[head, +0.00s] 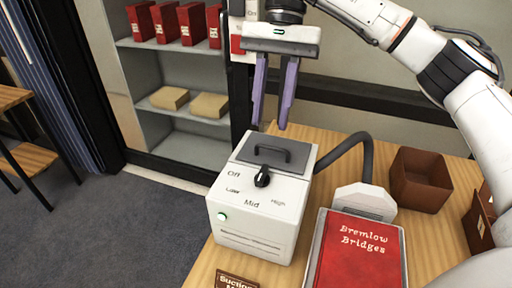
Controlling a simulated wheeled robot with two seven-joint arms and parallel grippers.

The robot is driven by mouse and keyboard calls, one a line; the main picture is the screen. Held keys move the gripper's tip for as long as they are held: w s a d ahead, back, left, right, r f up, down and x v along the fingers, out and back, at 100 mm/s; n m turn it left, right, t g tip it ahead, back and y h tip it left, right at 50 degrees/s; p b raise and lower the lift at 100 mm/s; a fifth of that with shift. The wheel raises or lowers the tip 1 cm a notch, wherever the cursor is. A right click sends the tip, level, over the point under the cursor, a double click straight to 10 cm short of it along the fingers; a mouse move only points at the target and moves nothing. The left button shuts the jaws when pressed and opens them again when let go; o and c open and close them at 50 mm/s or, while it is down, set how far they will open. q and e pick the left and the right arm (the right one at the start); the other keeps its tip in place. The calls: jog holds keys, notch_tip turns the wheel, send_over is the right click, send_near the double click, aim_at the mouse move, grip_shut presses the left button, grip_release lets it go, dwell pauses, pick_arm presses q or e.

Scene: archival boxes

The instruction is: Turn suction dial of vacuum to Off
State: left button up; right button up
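The vacuum (258,238) is a white box with a dark grey top and handle (272,152), standing on the wooden table. Its black suction dial (262,177) sits on the top face, ringed by the labels Off, Low, Mid and High. The dial's pointer is too small to read surely. A green light shows on the front. My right gripper (270,125) hangs above and behind the vacuum with its two purple fingers pointing down, apart and empty. It does not touch the dial. My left gripper is out of view.
A grey hose (350,143) runs from the vacuum to a pale nozzle (364,200). A red book (358,250) lies right of the vacuum. A brown open box (420,180) stands at the back right. A small sign (237,281) is at the front edge. Shelves (190,90) stand behind.

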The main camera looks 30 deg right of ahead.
aim_at(262, 171)
jog(key=x, duration=0.9)
jog(key=shift+s+a+f, duration=0.2)
jog(key=shift+s+f, duration=0.05)
jog(key=shift+f, duration=0.05)
grip_shut()
